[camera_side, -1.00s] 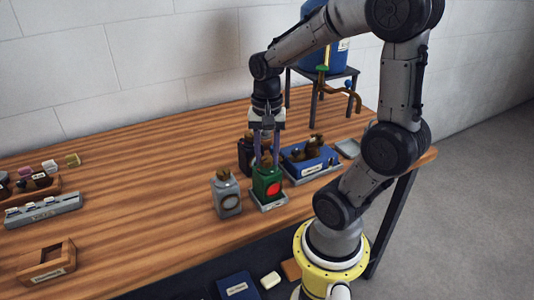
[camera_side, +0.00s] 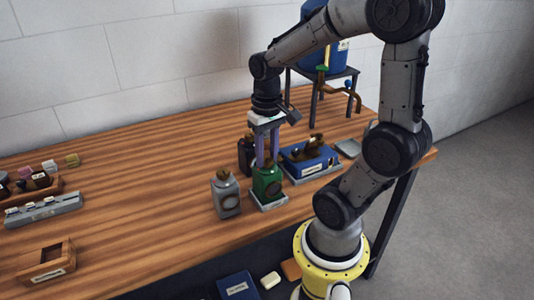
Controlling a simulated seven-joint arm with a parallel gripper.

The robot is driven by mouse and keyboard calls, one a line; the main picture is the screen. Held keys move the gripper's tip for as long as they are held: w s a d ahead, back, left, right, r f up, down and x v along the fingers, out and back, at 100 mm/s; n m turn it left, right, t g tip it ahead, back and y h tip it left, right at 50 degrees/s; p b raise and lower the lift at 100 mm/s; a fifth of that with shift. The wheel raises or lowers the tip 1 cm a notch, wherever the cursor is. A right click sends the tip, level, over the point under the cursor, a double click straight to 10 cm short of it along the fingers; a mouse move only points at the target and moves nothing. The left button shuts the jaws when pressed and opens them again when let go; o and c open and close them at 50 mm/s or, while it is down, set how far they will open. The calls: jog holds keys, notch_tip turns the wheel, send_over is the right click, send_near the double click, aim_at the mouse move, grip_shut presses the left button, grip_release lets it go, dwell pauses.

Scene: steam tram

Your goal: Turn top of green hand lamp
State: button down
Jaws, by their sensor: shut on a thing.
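The green hand lamp (camera_side: 267,187) stands upright on a light square base plate (camera_side: 270,204) near the front edge of the table. Its round front lens now looks dark, with no red showing. My gripper (camera_side: 267,163) points straight down from above, its two purple-grey fingers shut on the top of the green lamp. The fingers partly hide the lamp's top.
A grey lamp (camera_side: 226,193) stands close on the left and a dark lamp (camera_side: 246,154) close behind. A blue box (camera_side: 309,160) with brown parts is to the right. A blue tank (camera_side: 325,52) on a stand (camera_side: 322,73) is at the back. The table's middle left is clear.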

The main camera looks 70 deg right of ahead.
aim_at(267, 159)
jog(key=shift+n, duration=0.7)
jog(key=c, duration=0.5)
grip_release()
notch_tip(267, 159, up, 14)
dwell(0.4)
